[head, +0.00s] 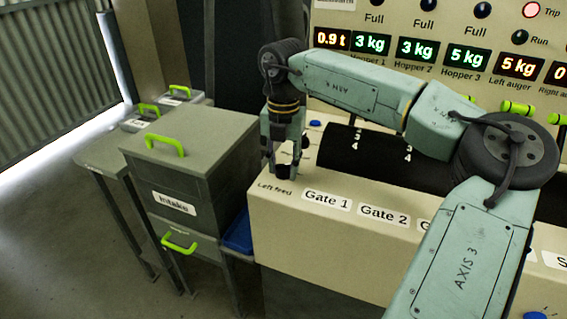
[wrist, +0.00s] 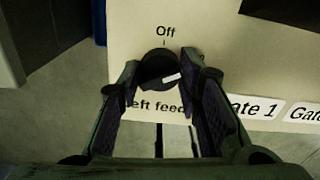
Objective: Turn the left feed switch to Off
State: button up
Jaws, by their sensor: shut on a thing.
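The left feed switch (wrist: 155,69) is a round black knob with a white pointer mark. In the wrist view its pointer lies toward the right, away from the "Off" label (wrist: 165,32) above the knob. My gripper (wrist: 162,78) has a finger on each side of the knob and is shut on it. In the head view my gripper (head: 285,170) points down at the near left corner of the console, above the "Left feed" label (head: 275,190). The knob is mostly hidden by the fingers there.
The cream console (head: 285,215) carries "Gate 1" (head: 327,200) and "Gate 2" labels right of my gripper. A grey Intake bin (head: 190,170) with green handles stands to the left. A blue container (head: 238,233) sits between them. Lit displays (head: 417,49) line the panel behind my arm.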

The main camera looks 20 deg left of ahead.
jog(key=shift+n, duration=0.4)
jog(key=n+b, duration=0.1)
jog(key=n, duration=0.3)
jog(key=shift+n, duration=0.4)
jog(key=n, duration=0.6)
dwell(0.4)
jog(key=o, duration=1.2)
jog(key=shift+c, duration=0.2)
notch_tip(320, 180, up, 12)
